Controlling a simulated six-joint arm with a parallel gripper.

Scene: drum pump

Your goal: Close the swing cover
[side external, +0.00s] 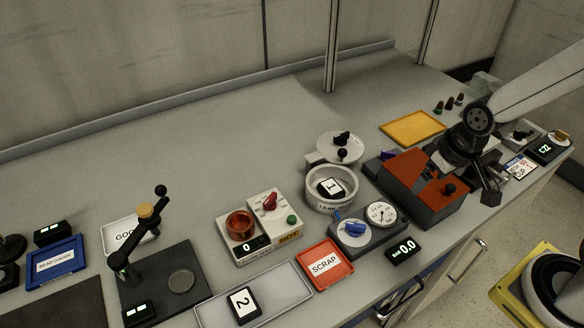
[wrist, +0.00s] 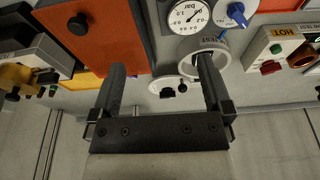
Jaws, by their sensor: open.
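The swing cover (side external: 334,147) is a pale round disc with black knobs, swung aside behind the white leak test pot (side external: 316,201). The pot is open on top, and a block marked 1 (side external: 331,187) sits inside it. In the wrist view the cover (wrist: 160,84) shows between my fingers, and part of the pot (wrist: 186,50) lies behind my right-hand finger. My gripper (side external: 488,187) is open and empty, at the right of the red-orange box, well away from the cover. It also shows in the wrist view (wrist: 160,65) with its fingers wide apart.
The red-orange box (side external: 410,172) with a black knob stands between my gripper and the pot. A gauge unit (side external: 382,213) with a blue knob is in front of the pot. A yellow tray (side external: 412,128) lies behind the box. The back of the bench is clear.

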